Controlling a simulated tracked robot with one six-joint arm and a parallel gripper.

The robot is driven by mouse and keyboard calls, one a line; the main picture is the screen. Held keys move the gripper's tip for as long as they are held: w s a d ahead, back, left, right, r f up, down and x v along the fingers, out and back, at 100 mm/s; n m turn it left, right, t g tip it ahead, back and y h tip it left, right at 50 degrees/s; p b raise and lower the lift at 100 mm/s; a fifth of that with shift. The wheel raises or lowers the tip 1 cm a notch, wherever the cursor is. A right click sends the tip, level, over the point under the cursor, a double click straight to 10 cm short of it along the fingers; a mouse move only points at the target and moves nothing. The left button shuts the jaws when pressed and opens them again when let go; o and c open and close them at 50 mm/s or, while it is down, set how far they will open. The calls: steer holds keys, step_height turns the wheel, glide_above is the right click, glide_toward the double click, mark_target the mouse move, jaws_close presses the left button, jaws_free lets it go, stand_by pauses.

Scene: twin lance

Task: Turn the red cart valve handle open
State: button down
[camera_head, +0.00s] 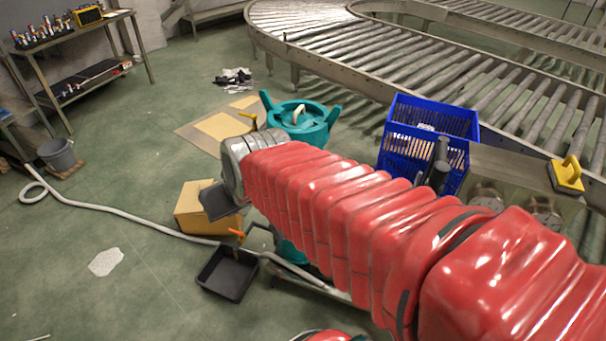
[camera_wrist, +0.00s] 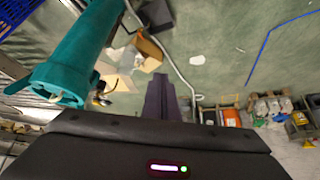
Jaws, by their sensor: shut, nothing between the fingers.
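No handle that I can surely call the red cart valve handle shows. A small orange lever (camera_head: 237,232) stands beside a cardboard box in the head view, and I cannot tell whether it is that handle. A teal vessel (camera_head: 318,133) with a pale handle on top stands beyond my arm's end. A teal cylinder also shows at the left of the wrist view (camera_wrist: 78,58). My gripper (camera_wrist: 160,84) points out over the floor, shut and empty, to the right of that cylinder. My red-sleeved arm hides part of the cart area.
A black tray (camera_head: 228,272) and a cardboard box (camera_head: 200,208) lie near a pale hose (camera_head: 130,212). A blue crate (camera_head: 425,145) and a roller conveyor (camera_head: 400,50) stand to the right. A bucket (camera_head: 58,154) is at left. Green floor at lower left is mostly clear.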

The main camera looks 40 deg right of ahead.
steer(key=s+a+r+g, duration=0.1)
steer(key=s+a+r, duration=0.1)
steer(key=s, duration=0.9)
steer(key=shift+a+n, duration=0.4)
steer(key=shift+a, duration=0.45)
steer(key=c, duration=2.4)
jaws_free()
steer(key=o, duration=0.3)
steer(key=shift+s+r, duration=0.1)
steer(key=shift+s, duration=0.15)
steer(key=shift+o, duration=0.6)
steer(key=shift+w+a, duration=0.15)
steer(key=shift+w, duration=0.3)
steer(key=shift+o, duration=1.1)
steer(key=shift+s, duration=0.3)
steer(key=shift+w, duration=0.1)
